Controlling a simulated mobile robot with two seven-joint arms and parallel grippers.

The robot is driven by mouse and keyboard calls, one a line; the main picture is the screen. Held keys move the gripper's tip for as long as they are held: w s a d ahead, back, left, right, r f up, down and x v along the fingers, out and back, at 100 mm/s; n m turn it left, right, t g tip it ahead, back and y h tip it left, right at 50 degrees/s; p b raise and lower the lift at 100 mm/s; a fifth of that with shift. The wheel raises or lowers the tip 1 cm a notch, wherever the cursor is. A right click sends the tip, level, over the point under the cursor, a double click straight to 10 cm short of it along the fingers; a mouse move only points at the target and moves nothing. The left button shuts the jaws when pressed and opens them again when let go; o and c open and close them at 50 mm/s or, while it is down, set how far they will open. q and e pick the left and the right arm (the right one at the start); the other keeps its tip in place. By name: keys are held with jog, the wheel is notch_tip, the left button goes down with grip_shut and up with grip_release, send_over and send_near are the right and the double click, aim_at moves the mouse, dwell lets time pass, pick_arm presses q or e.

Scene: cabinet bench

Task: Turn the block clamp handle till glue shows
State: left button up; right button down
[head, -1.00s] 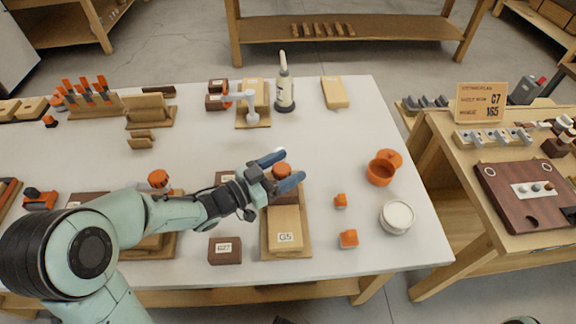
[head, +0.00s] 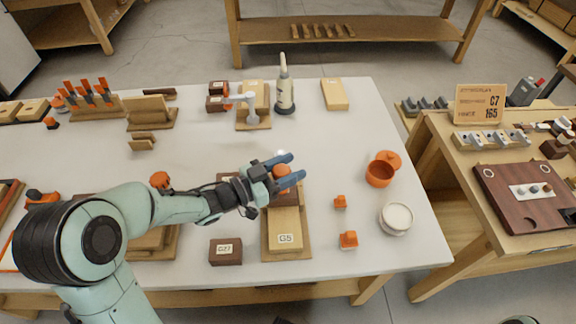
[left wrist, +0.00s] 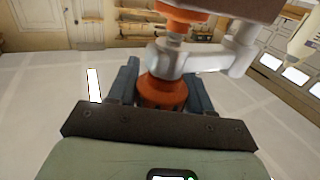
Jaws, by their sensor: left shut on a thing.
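My left gripper (head: 297,166) is over the block assembly marked G5 (head: 285,224), which lies on a wooden board (head: 268,251) near the table's front. Its blue-grey fingers are shut on the orange clamp handle (head: 282,177). In the left wrist view the orange handle (left wrist: 162,93) sits between both fingers. The grey metal clamp arm (left wrist: 210,62) rises from it to the right, and a screw leads up to an orange part (left wrist: 185,18) by a dark brown block (left wrist: 235,8). I see no glue; the joint is largely hidden. My right gripper is not in view.
A loose brown block marked G27 (head: 225,251) lies left of the board. Small orange parts (head: 348,239), a white round container (head: 396,218) and an orange pot (head: 380,173) stand to the right. A glue bottle (head: 284,92) and another clamped block (head: 254,96) stand behind.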

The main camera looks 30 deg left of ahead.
aim_at(289, 170)
pick_arm(q)
jog(key=m+g+h+p, duration=0.2)
jog(key=h, duration=0.1)
jog(key=shift+s+d+r+m+g, duration=0.1)
jog(key=shift+m+g, duration=0.2)
jog(key=shift+g, duration=0.1)
jog(key=shift+s+d+m+g+h+p, duration=0.1)
jog(key=shift+m+g+h+p, duration=0.45)
jog(key=shift+m+g+h, duration=0.15)
jog(key=shift+s+d+m+g+h+p, duration=0.1)
jog(key=shift+m+g+h+p, duration=0.5)
jog(key=shift+g, duration=0.2)
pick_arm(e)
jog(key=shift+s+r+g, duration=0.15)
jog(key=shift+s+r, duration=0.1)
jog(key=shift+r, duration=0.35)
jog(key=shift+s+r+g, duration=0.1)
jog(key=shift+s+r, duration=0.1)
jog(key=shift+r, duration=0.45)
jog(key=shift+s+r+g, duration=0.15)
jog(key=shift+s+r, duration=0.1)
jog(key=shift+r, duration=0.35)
pick_arm(q)
jog(key=o, duration=1)
notch_tip(289, 170, up, 20)
jog(key=p, duration=0.3)
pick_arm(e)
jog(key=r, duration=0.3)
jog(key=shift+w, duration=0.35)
